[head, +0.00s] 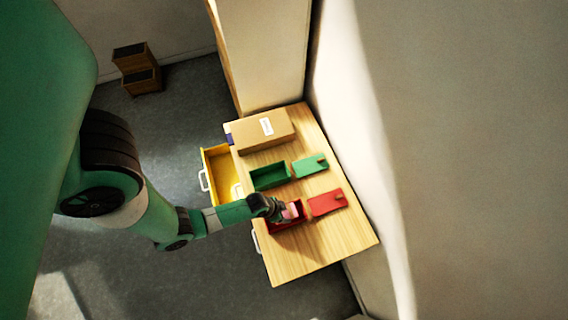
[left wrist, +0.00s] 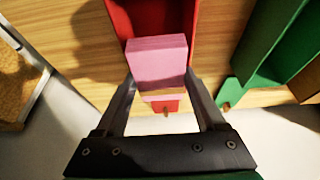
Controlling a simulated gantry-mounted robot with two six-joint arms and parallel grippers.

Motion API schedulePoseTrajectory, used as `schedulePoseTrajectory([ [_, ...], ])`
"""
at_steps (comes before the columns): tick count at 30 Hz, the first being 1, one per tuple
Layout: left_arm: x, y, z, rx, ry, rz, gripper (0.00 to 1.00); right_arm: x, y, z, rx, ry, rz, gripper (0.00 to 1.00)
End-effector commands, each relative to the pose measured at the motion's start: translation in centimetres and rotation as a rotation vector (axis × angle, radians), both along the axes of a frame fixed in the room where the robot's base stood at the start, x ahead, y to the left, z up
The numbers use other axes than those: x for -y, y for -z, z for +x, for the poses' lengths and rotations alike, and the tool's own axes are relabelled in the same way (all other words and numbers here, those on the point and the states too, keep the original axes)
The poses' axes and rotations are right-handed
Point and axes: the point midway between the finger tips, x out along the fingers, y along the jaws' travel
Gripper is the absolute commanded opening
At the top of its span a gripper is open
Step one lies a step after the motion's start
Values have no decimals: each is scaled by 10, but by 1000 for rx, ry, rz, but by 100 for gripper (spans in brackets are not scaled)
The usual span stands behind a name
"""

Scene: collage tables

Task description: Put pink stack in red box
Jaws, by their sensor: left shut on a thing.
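The pink stack (head: 291,211) is a small block of pink pieces, and it fills the space between my fingers in the left wrist view (left wrist: 157,60). A tan strip shows along its lower edge there. My left gripper (head: 281,209) is shut on it. The open red box (head: 287,228) is on the wooden table, directly under the gripper; its red inside shows behind the stack in the left wrist view (left wrist: 160,17). The stack overlaps the box's opening; I cannot tell whether it touches the box floor. My right gripper is not in view.
A red lid (head: 326,202) lies just right of the red box. An open green box (head: 269,176) and its green lid (head: 310,165) are farther back. A cardboard box (head: 264,133) stands at the table's far end. A yellow drawer (head: 219,172) is open at the left.

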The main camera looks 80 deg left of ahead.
Motion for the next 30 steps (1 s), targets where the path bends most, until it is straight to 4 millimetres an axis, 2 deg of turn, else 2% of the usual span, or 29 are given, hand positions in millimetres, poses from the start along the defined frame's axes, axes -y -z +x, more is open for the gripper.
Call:
schedulePoseTrajectory([
  [3, 0, 6, 0, 1, 0, 0, 14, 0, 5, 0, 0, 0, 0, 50],
  [12, 0, 6, 0, 1, 0, 0, 14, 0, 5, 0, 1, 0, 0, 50],
  [13, 0, 6, 0, 1, 0, 0, 77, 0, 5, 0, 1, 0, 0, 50],
  [17, 0, 6, 0, 1, 0, 0, 100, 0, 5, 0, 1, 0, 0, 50],
  [25, 0, 4, 0, 1, 0, 0, 100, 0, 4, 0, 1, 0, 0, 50],
  [30, 2, -18, -8, 3, -1, 1, 100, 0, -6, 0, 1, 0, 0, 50],
])
